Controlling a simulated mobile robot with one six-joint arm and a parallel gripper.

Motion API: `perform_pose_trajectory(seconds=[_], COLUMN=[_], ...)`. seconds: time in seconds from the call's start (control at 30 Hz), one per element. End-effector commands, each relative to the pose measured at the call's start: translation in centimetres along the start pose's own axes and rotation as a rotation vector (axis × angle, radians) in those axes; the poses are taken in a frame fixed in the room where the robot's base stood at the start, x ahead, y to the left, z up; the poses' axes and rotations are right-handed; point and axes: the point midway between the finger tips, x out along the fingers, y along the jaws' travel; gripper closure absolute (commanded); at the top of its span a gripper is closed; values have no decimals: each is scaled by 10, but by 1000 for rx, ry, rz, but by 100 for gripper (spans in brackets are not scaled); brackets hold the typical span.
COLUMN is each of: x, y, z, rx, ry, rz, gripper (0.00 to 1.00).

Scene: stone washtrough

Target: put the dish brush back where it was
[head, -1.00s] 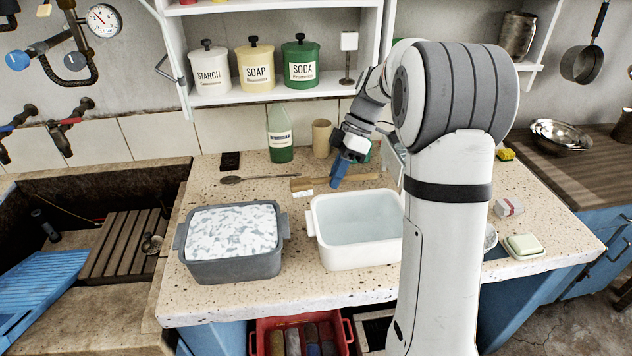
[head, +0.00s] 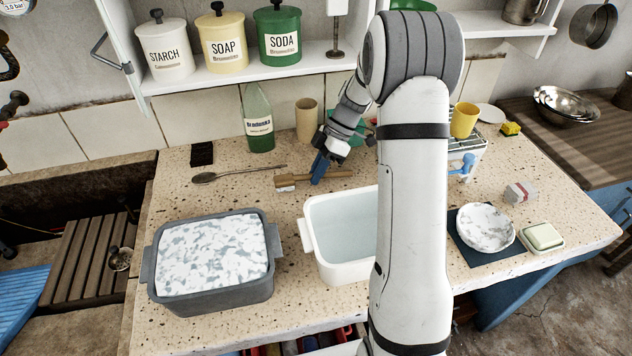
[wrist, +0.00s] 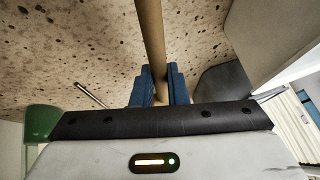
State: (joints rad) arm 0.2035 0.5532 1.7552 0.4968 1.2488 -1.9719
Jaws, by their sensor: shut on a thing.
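The dish brush (head: 285,183) has a long wooden handle and a small pale head, which points left in the head view. It lies level at the counter, behind the white basin (head: 312,238); I cannot tell whether it touches the counter. My gripper (head: 319,172) has blue fingers and is shut on the handle. In the wrist view the handle (wrist: 150,35) runs between the fingers of my gripper (wrist: 157,88). The brush head does not show clearly there.
A grey basin (head: 160,285) with suds stands left of the white basin of water. A spoon (head: 205,178), a green bottle (head: 258,125) and a tan cup (head: 307,120) are close by. A dish rack (head: 470,150) and a plate (head: 485,226) are right of my arm.

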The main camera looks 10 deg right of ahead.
Motion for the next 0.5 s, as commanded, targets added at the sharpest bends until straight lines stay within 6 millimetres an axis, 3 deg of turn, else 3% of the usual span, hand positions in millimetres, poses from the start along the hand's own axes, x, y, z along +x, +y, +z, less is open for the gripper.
perform_pose_trajectory(seconds=[0.3, 0.5], x=[32, 33], y=[9, 10], z=[16, 16], rx=[-4, -6], ry=[-1, -1], rz=[-5, -4], gripper=[100, 100])
